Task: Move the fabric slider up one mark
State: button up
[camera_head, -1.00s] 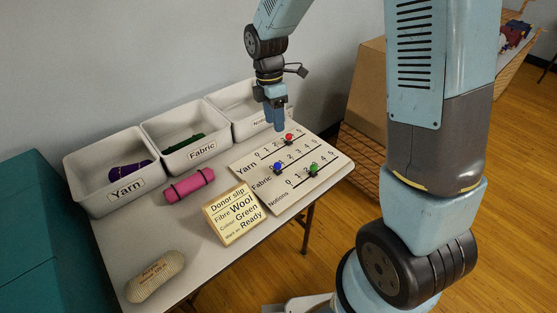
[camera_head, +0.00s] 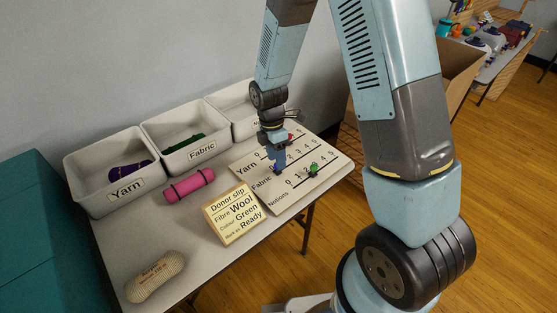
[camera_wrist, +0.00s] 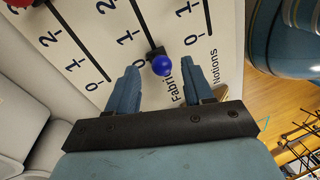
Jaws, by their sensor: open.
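The slider board (camera_head: 325,178) lies on the table with Yarn, Fabric and Notions tracks. The fabric slider has a round blue knob (camera_wrist: 162,65) on a dark base, at the low end of its track, below the 1 mark. Its 0 label is not clear in the wrist view. My gripper (camera_wrist: 160,68) is open, with one finger on each side of the blue knob; I see gaps and no clear contact. In the head view my gripper (camera_head: 278,170) points down over the fabric track and mostly hides the knob.
The red yarn knob (camera_head: 290,136) and green notions knob (camera_head: 313,169) are close by. The donor slip (camera_head: 233,214), a pink roll (camera_head: 189,186) and a beige yarn ball (camera_head: 155,276) lie left. Labelled bins (camera_head: 117,207) line the back.

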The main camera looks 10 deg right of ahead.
jog(key=shift+s+f, duration=0.15)
jog(key=shift+f, duration=0.6)
grip_shut()
